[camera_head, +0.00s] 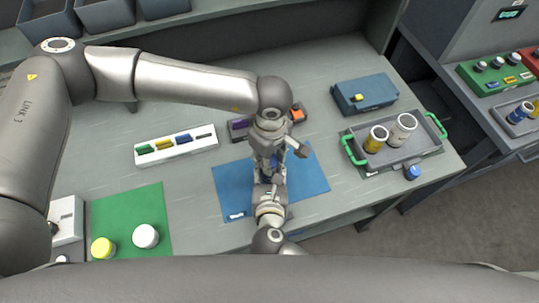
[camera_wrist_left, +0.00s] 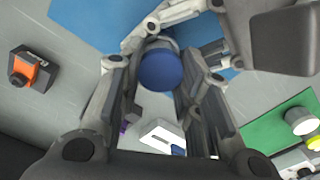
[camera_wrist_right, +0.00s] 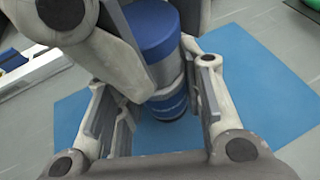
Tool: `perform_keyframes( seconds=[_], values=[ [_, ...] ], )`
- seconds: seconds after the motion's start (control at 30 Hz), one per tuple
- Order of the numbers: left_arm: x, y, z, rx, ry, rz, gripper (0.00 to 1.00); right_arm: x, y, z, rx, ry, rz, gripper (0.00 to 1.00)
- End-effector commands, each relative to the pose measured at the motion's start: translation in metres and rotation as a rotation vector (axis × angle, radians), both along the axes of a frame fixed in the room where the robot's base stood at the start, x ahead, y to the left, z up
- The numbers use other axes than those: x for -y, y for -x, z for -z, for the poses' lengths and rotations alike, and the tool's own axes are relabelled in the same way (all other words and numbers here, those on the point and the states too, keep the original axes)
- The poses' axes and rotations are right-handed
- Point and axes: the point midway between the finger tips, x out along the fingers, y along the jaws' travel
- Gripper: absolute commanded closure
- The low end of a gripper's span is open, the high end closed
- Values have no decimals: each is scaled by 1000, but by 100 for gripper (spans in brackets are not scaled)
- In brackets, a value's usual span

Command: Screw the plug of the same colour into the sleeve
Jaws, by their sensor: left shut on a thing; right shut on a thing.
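The blue plug (camera_wrist_left: 160,72) shows as a round blue cap between the fingers of my left gripper (camera_head: 267,172), which is shut on it. In the right wrist view the plug (camera_wrist_right: 150,30) sits upright, in line with and directly above the sleeve. The sleeve (camera_wrist_right: 170,107) is a grey cylinder with a blue band, and my right gripper (camera_head: 269,190) is shut around it. Both are over the blue mat (camera_head: 308,178). The fingers hide much of the joint, so I cannot tell how deep the plug sits.
A white rack (camera_head: 150,158) with coloured pieces stands left of the mat. A green mat (camera_head: 160,195) holds yellow-topped and white-topped jars. A blue box (camera_head: 375,90) stands behind.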

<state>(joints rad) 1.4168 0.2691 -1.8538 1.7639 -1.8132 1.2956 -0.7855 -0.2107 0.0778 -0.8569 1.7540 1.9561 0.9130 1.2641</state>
Motion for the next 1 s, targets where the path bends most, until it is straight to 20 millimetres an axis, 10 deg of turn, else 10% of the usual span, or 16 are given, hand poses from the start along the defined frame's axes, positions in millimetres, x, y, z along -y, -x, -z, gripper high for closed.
perform_keyframes(
  seconds=[0.7, 0.9, 0.93, 1.0],
  values=[
    [1, -3, 0, 4, -24, 1300, 97, 0, 1, 0, 0, 0, 0, 100],
    [1, -3, 0, 4, -25, 1365, 97, 0, 1, 0, 0, 0, -1, 100],
    [1, -3, 0, 4, -25, 1365, 66, 0, 1, 0, 0, 0, -1, 100],
    [1, -2, 0, 5, -24, 1364, 57, 0, 1, 0, 0, 0, -1, 100]
  ],
)
